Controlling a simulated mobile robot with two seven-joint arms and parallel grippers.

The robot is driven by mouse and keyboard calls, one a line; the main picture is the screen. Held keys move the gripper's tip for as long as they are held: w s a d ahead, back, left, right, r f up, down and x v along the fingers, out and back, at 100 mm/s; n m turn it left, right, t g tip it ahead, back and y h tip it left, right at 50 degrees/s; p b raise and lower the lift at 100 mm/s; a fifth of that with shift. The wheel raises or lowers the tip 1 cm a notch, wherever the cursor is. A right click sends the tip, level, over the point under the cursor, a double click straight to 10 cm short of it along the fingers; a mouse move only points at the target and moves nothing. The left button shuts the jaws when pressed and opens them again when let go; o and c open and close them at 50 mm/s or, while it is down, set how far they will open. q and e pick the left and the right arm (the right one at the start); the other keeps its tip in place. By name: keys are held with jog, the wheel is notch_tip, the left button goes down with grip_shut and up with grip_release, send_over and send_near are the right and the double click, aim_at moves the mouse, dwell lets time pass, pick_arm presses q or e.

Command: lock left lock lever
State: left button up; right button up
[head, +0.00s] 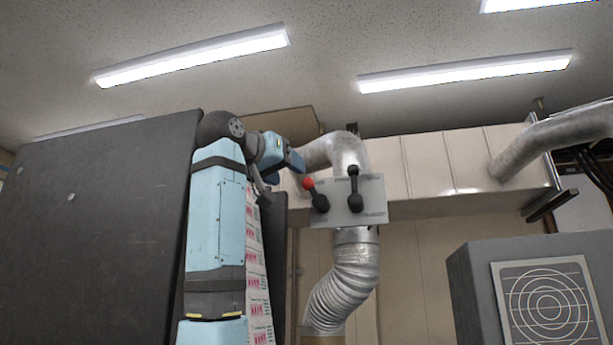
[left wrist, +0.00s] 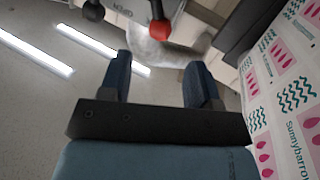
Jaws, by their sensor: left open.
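A light metal panel (head: 350,212) carries two levers on the silver duct. The left lever has a red knob (head: 309,184), a dark pivot, and tilts up to the left. The right lever has a black knob (head: 353,171) and stands upright. My left gripper (head: 289,162) is just left of and a little above the red knob. In the left wrist view, my open, empty fingers (left wrist: 160,66) point toward the red knob (left wrist: 160,29), which shows just beyond and between the tips. The black knob (left wrist: 93,10) is further left there. My right gripper is not in view.
A large dark panel (head: 90,215) stands at the left behind my left arm. A printed web (head: 256,270) hangs beside that arm and fills the right of the wrist view. A grey box (head: 475,262) stands at lower right.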

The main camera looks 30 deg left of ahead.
aim_at(304, 182)
pick_arm(q)
jog(key=w, duration=0.2)
jog(key=w+p, duration=0.1)
jog(key=w, duration=0.2)
jog(key=w+p, duration=0.1)
jog(key=w, duration=0.1)
jog(key=shift+w+d+f, duration=0.1)
jog(key=shift+w+d, duration=0.15)
jog(key=shift+d, duration=0.15)
jog(key=shift+w, duration=0.4)
jog(key=shift+w+d, duration=0.1)
jog(key=shift+w, duration=0.05)
jog(key=c, duration=0.9)
